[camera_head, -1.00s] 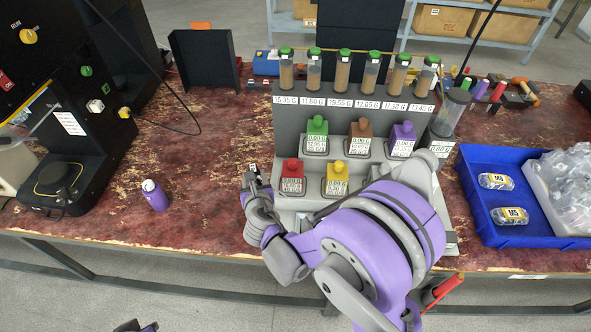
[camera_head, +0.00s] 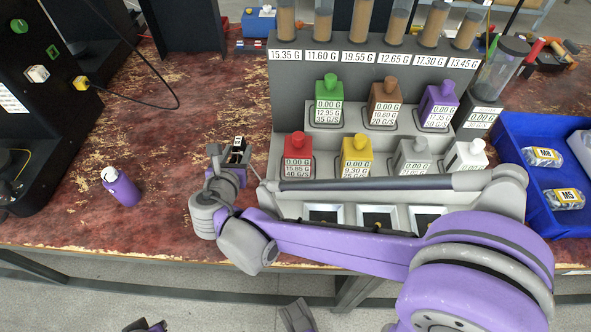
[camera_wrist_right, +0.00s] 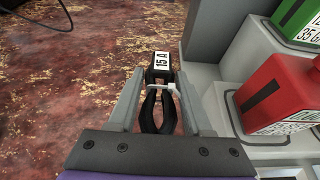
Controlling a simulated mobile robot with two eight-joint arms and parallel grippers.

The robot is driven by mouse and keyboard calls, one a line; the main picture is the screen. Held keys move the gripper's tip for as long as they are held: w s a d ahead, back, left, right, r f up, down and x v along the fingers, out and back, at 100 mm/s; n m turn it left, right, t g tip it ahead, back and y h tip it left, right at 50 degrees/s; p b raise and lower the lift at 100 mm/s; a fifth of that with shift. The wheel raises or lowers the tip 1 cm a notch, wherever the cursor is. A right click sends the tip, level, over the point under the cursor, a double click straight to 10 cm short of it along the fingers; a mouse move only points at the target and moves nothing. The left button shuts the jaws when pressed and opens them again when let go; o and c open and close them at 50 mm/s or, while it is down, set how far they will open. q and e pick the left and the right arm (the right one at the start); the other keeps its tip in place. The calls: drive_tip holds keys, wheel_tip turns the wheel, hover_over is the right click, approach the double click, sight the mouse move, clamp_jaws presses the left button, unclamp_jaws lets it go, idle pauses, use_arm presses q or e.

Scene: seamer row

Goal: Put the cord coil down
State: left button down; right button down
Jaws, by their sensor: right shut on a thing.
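The cord coil (camera_head: 238,150) is a small black bundle with a white tag. In the right wrist view the coil (camera_wrist_right: 160,72) carries a label reading 15 A and a pale tie around its middle. My right gripper (camera_head: 229,154) is shut on it, one grey finger on each side in the wrist view (camera_wrist_right: 160,92). The coil is over the worn red tabletop (camera_head: 190,130), left of the grey dispenser stand. I cannot tell whether it touches the table. A dark and purple part at the bottom left edge (camera_head: 145,326) may be my left gripper; its fingers cannot be made out.
The grey stand (camera_head: 290,112) with coloured blocks is close on the right; a red block (camera_head: 298,160) is nearest. A purple bottle (camera_head: 121,187) stands to the left. A black machine (camera_head: 40,95) fills the far left. Bare tabletop lies between bottle and coil.

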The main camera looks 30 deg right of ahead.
wheel_tip(320, 180, down, 10)
drive_tip(key=b, duration=0.3)
drive_tip(key=shift+w, duration=0.1)
drive_tip(key=shift+f, duration=0.15)
drive_tip(key=shift+c, duration=1.6)
unclamp_jaws()
